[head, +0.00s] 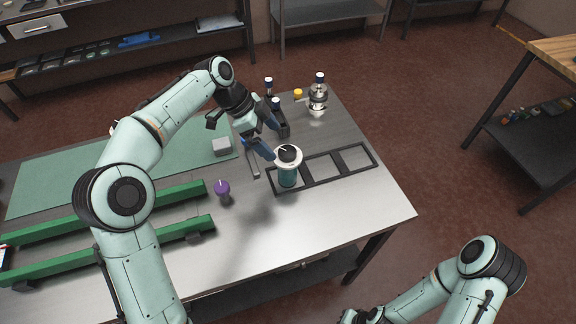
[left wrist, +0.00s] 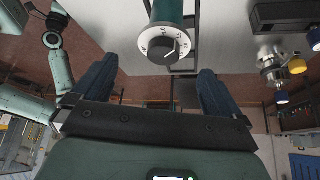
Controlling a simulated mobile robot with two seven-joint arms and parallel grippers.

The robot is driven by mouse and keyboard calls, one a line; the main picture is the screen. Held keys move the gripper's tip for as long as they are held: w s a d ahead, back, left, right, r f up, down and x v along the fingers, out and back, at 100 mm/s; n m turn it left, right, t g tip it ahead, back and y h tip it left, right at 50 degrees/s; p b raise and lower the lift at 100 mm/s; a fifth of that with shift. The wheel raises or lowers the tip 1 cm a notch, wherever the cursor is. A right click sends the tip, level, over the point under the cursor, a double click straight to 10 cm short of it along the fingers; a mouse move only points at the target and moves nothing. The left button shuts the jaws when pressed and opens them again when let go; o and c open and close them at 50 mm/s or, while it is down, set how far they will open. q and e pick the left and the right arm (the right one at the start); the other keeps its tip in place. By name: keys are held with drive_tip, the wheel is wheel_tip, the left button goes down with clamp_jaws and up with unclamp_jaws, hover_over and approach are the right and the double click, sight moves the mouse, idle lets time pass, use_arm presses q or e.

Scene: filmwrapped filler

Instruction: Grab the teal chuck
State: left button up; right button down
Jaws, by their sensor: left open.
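The teal chuck (head: 288,176) stands upright on the metal table, in the left cell of a black three-cell frame. It has a teal body, a white numbered ring and a black knob on top. In the left wrist view the chuck (left wrist: 167,46) is just beyond the fingertips and between their lines. My left gripper (head: 273,142) is open, with blue fingers, beside the chuck's top on its far left side; it looks empty. In the left wrist view both fingers (left wrist: 158,68) are spread apart. Only a dark part of my right gripper (head: 354,316) shows at the bottom edge.
The black frame (head: 322,168) has two empty cells to the right. A purple-topped piece (head: 222,188) stands to the left, near green rails (head: 150,238). A grey block (head: 222,147), black holder (head: 283,130) and silver device (head: 318,98) stand behind. The table's front right is clear.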

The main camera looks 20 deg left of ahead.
sight(287, 151)
use_arm(q)
drive_tip(key=x, duration=0.2)
drive_tip(key=shift+d+f, duration=0.15)
drive_tip(key=shift+f, duration=0.1)
drive_tip(key=shift+w+d+f, duration=0.3)
drive_tip(key=shift+f, duration=0.1)
drive_tip(key=x, duration=0.4)
drive_tip(key=shift+w+d+f, duration=0.2)
drive_tip(key=shift+d, duration=0.15)
drive_tip(key=shift+r, duration=0.15)
drive_tip(key=c, duration=1.8)
drive_tip(key=shift+r, duration=0.1)
